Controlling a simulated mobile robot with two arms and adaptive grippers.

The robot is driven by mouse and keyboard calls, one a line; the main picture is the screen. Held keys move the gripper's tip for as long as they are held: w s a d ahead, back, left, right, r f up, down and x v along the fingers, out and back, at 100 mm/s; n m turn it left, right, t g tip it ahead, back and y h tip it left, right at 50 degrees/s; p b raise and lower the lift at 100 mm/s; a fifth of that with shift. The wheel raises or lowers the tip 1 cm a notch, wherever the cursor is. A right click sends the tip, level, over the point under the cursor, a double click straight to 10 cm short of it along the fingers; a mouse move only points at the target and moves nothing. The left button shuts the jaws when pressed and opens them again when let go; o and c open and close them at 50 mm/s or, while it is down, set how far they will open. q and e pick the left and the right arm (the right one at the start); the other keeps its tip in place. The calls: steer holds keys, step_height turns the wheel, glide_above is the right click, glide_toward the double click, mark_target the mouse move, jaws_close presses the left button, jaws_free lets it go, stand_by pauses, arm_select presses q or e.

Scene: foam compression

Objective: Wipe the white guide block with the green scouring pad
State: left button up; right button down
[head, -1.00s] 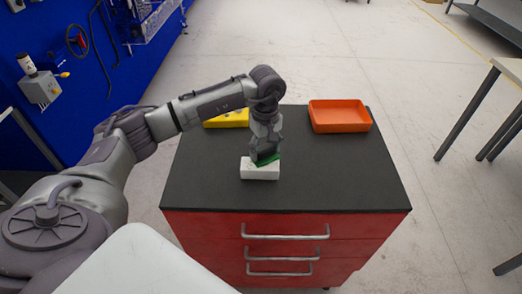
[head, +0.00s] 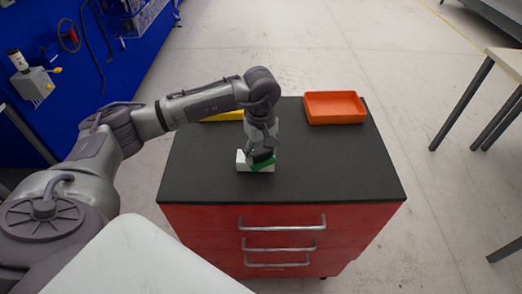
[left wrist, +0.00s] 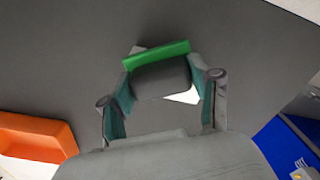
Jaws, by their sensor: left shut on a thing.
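The white guide block (head: 241,161) lies on the dark top of the red drawer cabinet, near its front edge. It also shows partly in the left wrist view (left wrist: 186,96), mostly hidden behind the pad and gripper. The green scouring pad (head: 263,163) is at the right part of the block and looks to be against it; exact contact cannot be told. The pad shows in the left wrist view (left wrist: 157,54) between the fingers. My left gripper (head: 260,155) is shut on the pad, pointing down from above. My right gripper is in neither view.
An orange tray (head: 335,107) stands at the back right of the cabinet top (head: 340,165). A yellow object (head: 222,116) lies at the back left, partly behind my arm. The right and front left of the top are clear.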

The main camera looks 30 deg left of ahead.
arm_select(q)
step_height(320, 180, up, 6)
steer(key=shift+f+p, duration=0.1)
steer(key=shift+p, duration=1.05)
steer(key=shift+r+p, duration=0.45)
steer(key=shift+r, duration=1.1)
